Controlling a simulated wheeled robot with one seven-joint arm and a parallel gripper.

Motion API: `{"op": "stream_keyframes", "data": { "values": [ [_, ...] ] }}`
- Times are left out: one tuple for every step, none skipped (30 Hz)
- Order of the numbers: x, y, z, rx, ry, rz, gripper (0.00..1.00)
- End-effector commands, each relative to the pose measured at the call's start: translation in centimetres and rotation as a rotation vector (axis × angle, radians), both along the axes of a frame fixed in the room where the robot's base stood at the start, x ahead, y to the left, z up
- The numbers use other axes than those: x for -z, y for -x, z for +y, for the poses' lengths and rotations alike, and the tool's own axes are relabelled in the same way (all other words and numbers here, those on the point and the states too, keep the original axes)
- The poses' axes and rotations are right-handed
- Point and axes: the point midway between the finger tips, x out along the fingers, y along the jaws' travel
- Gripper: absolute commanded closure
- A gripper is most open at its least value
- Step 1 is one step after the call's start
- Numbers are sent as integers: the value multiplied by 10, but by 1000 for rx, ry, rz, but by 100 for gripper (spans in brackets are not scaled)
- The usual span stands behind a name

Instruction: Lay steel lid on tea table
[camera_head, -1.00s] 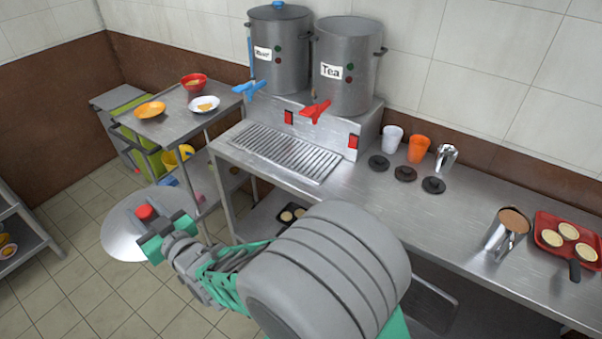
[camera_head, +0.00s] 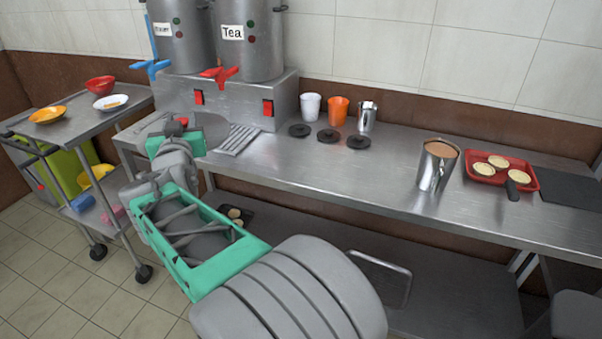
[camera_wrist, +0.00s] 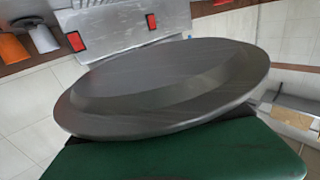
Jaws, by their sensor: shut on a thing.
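The steel lid (camera_head: 210,132) is a round grey disc with a red knob. My gripper (camera_head: 178,133) is shut on it, at the knob. In the head view it is in front of the dispensers' base, over the left end of the steel tea table (camera_head: 300,172); I cannot tell its height above the top. In the wrist view the lid (camera_wrist: 165,88) fills the middle, with the green gripper part (camera_wrist: 180,155) below it. The Tea pot (camera_head: 247,40) stands behind on the base and its rim is cut off by the frame.
The drip grate (camera_head: 238,139) is partly hidden. Three black discs (camera_head: 328,136), a white cup (camera_head: 310,107), an orange cup (camera_head: 338,110) and a steel jug (camera_head: 367,117) stand right of the base. Farther right are a filled pitcher (camera_head: 437,165) and red tray (camera_head: 530,183). The counter's middle front is clear.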

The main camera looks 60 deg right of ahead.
Motion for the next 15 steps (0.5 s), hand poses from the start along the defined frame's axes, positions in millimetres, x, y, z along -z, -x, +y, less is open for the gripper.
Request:
{"op": "stream_keyframes", "data": {
  "values": [
    [20,19,-30,96,3,-8,100],
    [19,33,-46,153,3,-9,100],
    [19,51,-65,227,1,-8,100],
    [19,66,-78,279,1,-7,100],
    [18,80,-90,330,0,-6,100],
    [18,99,-103,392,0,-6,100],
    [17,113,-111,434,0,-5,100],
    [17,124,-117,470,-1,-4,100],
    [16,139,-124,513,0,-4,100],
    [15,148,-128,540,-1,-3,100],
    [15,156,-131,561,-1,-2,100],
    [13,164,-134,585,1,-1,100],
    [12,169,-136,598,0,-1,100],
    [12,173,-138,608,0,0,100],
    [12,177,-142,616,0,1,100]
  ]
}}
